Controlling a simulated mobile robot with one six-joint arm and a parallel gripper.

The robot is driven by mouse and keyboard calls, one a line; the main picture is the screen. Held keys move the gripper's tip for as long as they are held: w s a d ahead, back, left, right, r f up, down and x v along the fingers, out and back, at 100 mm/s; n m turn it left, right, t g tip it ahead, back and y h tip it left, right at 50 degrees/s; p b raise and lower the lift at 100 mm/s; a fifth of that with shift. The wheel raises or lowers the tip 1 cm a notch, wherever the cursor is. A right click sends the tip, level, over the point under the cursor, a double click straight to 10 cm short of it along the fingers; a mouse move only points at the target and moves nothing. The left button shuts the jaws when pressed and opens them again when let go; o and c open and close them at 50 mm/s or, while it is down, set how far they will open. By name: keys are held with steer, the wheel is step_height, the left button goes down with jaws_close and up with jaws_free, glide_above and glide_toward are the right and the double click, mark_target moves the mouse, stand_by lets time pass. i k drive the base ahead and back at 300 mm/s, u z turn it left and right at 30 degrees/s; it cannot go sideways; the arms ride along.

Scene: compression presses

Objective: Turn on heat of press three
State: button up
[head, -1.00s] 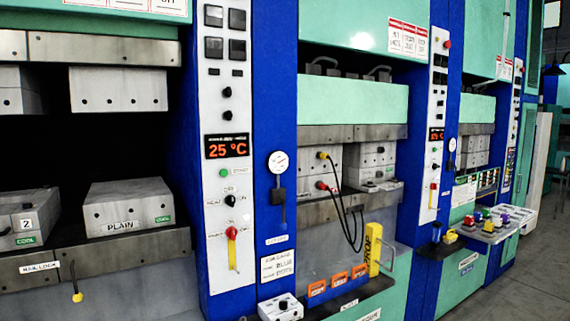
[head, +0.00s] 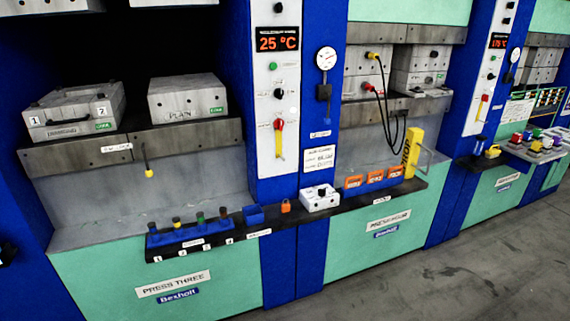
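Press three, named on its front label (head: 173,284), is the left press. To the right of its opening is a white control panel (head: 265,170) with a lit display (head: 277,40) reading 25 °C. Below the display are a green button (head: 273,66), a black heat knob (head: 279,93) and a red-tipped switch with a yellow handle (head: 280,140). The heat knob's exact setting is too small to read. Inside the press, two grey mould blocks, one marked PLAIN (head: 188,98) and one numbered (head: 75,110), carry green COOL tags.
A shelf (head: 115,250) along the front holds a blue rack with several coloured pegs (head: 190,236), an orange padlock (head: 286,206) and a white box (head: 320,198). The press to the right has cables and a yellow tool (head: 412,153). Grey floor (head: 480,260) is clear at lower right.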

mark_target(279, 93)
steer(key=k, duration=0.4)
steer(key=u, duration=0.5)
steer(key=i, duration=1.3)
steer(key=z, duration=0.2)
